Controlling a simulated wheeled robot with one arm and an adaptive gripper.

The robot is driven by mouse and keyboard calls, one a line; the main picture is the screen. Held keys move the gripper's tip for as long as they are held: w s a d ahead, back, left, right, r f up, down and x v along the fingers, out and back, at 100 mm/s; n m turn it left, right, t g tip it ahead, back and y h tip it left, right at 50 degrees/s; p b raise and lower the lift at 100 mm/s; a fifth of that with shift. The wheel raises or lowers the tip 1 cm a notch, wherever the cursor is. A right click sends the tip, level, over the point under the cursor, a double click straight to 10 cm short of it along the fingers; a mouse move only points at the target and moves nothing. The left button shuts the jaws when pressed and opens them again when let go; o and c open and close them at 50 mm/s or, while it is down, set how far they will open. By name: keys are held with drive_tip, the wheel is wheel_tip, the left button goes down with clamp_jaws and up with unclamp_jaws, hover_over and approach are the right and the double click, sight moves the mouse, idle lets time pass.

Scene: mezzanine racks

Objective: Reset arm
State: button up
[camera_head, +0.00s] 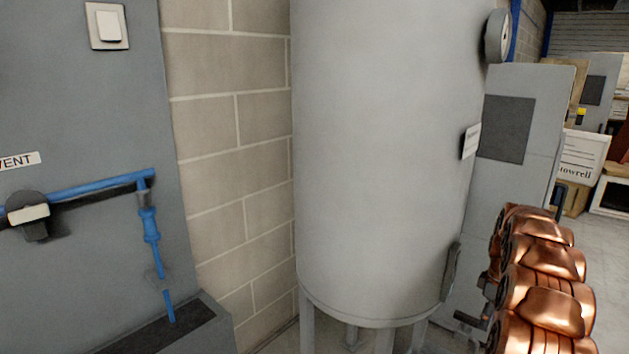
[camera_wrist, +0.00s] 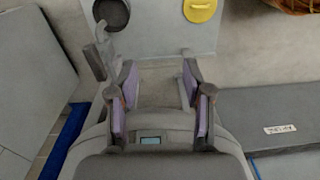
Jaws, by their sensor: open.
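My gripper (camera_wrist: 159,72) shows in the wrist view with its two fingers spread apart. Nothing is between the fingers. Pale floor and part of a light grey panel (camera_wrist: 165,28) show past the fingertips. My gripper cannot be made out in the head view.
In the head view a large grey tank (camera_head: 385,150) on legs stands before a block wall (camera_head: 230,120). A grey cabinet (camera_head: 85,100) with blue pipe (camera_head: 95,187) is at left. Copper-coloured rounded parts (camera_head: 545,270) stand at lower right. A yellow disc (camera_wrist: 200,10) shows in the wrist view.

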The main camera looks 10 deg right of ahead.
drive_tip(key=s+a+r+m, duration=0.1)
drive_tip(key=s+a+r, duration=0.25)
drive_tip(key=a, duration=0.55)
drive_tip(key=s+a+r+m+g, duration=0.1)
drive_tip(key=s+a+r, duration=0.25)
drive_tip(key=a, duration=0.55)
drive_tip(key=s+a+r+m, duration=0.1)
drive_tip(key=s+a+r, duration=0.25)
drive_tip(key=a, duration=0.45)
drive_tip(key=s+a+m, duration=0.1)
drive_tip(key=s+a, duration=0.3)
drive_tip(key=s, duration=0.4)
drive_tip(key=s+a+m+g, duration=0.1)
drive_tip(key=s+a+m, duration=0.1)
drive_tip(key=s+a, duration=0.5)
drive_tip(key=s+a+m, duration=0.1)
drive_tip(key=s+a, duration=0.1)
drive_tip(key=s, duration=0.8)
wheel_tip(320, 180, up, 21)
drive_tip(key=p, duration=2)
drive_tip(key=shift+s, duration=0.25)
